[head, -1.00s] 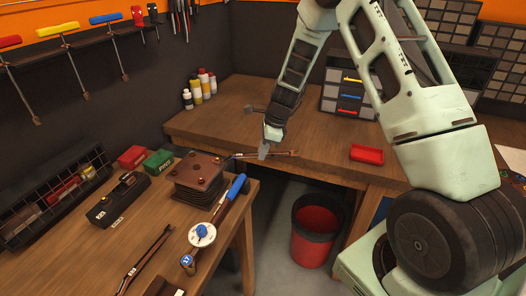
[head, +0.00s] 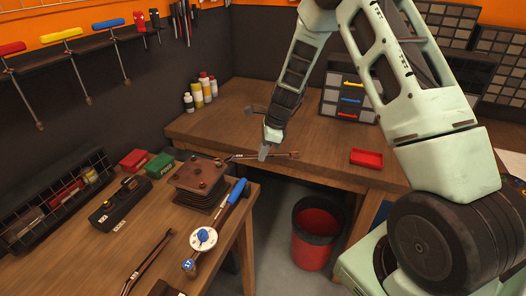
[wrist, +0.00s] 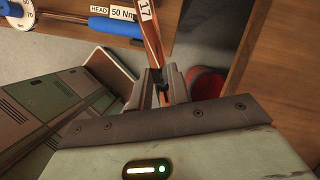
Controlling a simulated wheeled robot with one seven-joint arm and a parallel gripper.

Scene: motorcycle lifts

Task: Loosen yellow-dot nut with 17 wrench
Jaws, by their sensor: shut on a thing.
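My gripper (head: 266,148) is shut on the 17 wrench, a thin reddish-brown bar (head: 284,155). It holds the wrench roughly level, to the right of the nut block. In the wrist view the wrench (wrist: 152,45) runs up from between the fingertips (wrist: 160,95), with a white "17" label on it. The brown layered nut block (head: 203,177) stands at the right edge of the left bench, with several small nuts on top. The wrench's far end reaches close to the block's upper right corner; I cannot tell whether they touch. The yellow dot is too small to make out.
A blue-handled torque wrench (head: 236,192) with a round dial lies in front of the block. Another wrench (head: 148,262) and a black box (head: 120,202) lie on the left bench. A red tray (head: 366,157) is on the back bench. A bin (head: 315,235) stands below.

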